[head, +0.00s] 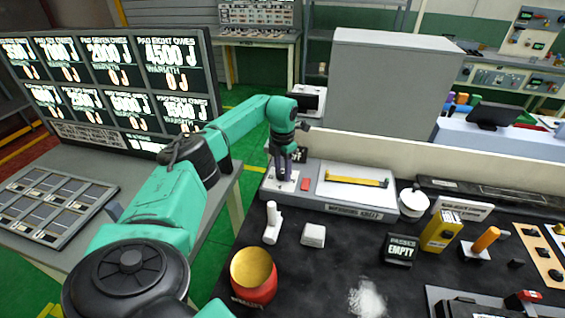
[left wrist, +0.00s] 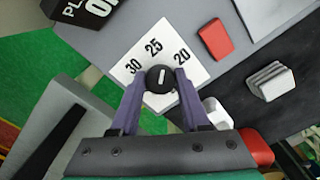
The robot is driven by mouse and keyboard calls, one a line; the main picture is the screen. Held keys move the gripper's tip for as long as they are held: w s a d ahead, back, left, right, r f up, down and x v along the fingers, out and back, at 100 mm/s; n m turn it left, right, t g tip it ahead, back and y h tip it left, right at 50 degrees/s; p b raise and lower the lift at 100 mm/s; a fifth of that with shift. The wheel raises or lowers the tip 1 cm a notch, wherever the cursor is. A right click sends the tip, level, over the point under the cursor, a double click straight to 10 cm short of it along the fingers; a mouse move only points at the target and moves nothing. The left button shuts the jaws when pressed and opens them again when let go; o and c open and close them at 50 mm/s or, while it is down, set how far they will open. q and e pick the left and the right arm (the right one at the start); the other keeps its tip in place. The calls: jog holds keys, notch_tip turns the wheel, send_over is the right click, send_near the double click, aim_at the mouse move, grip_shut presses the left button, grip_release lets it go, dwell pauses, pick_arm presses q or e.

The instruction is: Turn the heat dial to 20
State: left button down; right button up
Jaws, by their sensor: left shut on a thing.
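The heat dial (left wrist: 160,78) is a small round black knob with a white line on it, on a white plate (left wrist: 188,24) printed 30, 25 and 20. The white line lies roughly toward the 25, not at the 20. My left gripper (left wrist: 161,80) has its two purple fingers on either side of the knob and is shut on it. In the head view my left gripper (head: 284,168) reaches down onto the white plate (head: 285,186) at the left end of a grey unit (head: 335,205); the knob is hidden there. My right gripper is not in view.
A red block (head: 305,184) sits right of the plate, then a white panel with a yellow bar (head: 356,180). In front stand a white upright piece (head: 271,225), a pale block (head: 313,236) and a red pot (head: 253,275). A tall grey cabinet (head: 380,95) stands behind.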

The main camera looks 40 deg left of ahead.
aim_at(283, 173)
pick_arm(q)
jog(key=m, duration=0.3)
jog(key=shift+r+m, duration=0.1)
jog(key=shift+m, duration=0.2)
jog(key=shift+d+m, duration=0.1)
jog(key=shift+m, duration=1.9)
jog(key=shift+c, duration=1.9)
grip_release()
notch_tip(283, 173, up, 15)
jog(key=b, duration=0.2)
jog(key=shift+f, duration=0.2)
